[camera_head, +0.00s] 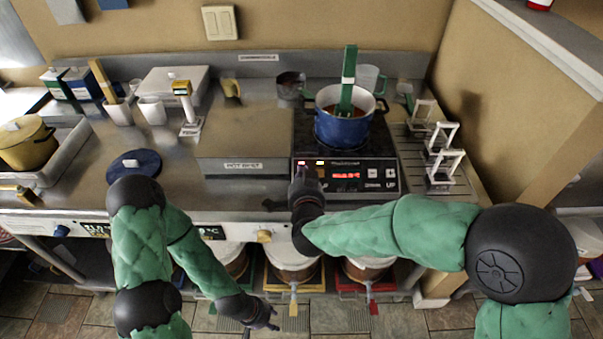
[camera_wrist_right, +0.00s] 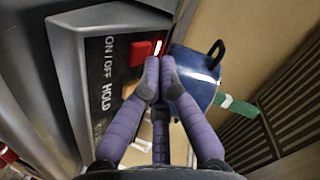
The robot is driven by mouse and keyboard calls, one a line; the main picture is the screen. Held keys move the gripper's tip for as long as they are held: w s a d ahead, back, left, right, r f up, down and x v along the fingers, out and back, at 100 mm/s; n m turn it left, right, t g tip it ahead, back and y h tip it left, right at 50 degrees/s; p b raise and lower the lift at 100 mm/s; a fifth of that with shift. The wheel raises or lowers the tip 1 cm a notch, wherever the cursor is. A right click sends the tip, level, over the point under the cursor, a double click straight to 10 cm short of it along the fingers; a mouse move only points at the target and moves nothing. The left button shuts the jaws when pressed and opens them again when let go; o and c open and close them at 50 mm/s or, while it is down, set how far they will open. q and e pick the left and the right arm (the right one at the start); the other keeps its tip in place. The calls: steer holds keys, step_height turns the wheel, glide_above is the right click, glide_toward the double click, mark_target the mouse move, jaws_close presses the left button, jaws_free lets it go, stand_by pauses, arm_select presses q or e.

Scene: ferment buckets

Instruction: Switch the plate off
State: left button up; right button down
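The black plate (camera_head: 345,178) is set in the counter, with a lit red display (camera_head: 346,174) and small lit lights on its front panel. The blue pot (camera_head: 343,128) stands on it with a green stick-like thing (camera_head: 347,80) upright inside. My right gripper (camera_head: 304,174) is over the panel's left end. In the right wrist view its purple fingertips (camera_wrist_right: 160,76) are together and empty, close beside the red switch (camera_wrist_right: 138,54) near the ON/OFF HOLD lettering. I cannot tell if they touch it. My left gripper (camera_head: 264,319) hangs low before the counter; its fingers are too small to read.
A pot rest (camera_head: 242,148) lies left of the plate. White stands (camera_head: 441,137) are on the drainer at right. A dark blue lid (camera_head: 133,165) and a yellow pot (camera_head: 26,143) are at left. Buckets with taps (camera_head: 292,262) stand below the counter.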

steer(key=shift+w+f+b, duration=0.2)
steer(key=shift+f+b, duration=0.15)
steer(key=shift+f, duration=0.05)
stand_by(0.5)
steer(key=shift+r, duration=0.15)
steer(key=shift+s+r+p, duration=0.45)
steer(key=shift+r+p, duration=0.2)
steer(key=shift+p, duration=0.1)
steer(key=s+r+p, duration=0.2)
steer(key=r+p, duration=0.1)
steer(key=s+r+p, duration=0.1)
steer(key=r+p, duration=0.1)
steer(key=shift+r, duration=0.1)
stand_by(0.3)
steer(key=shift+w, duration=0.1)
stand_by(0.6)
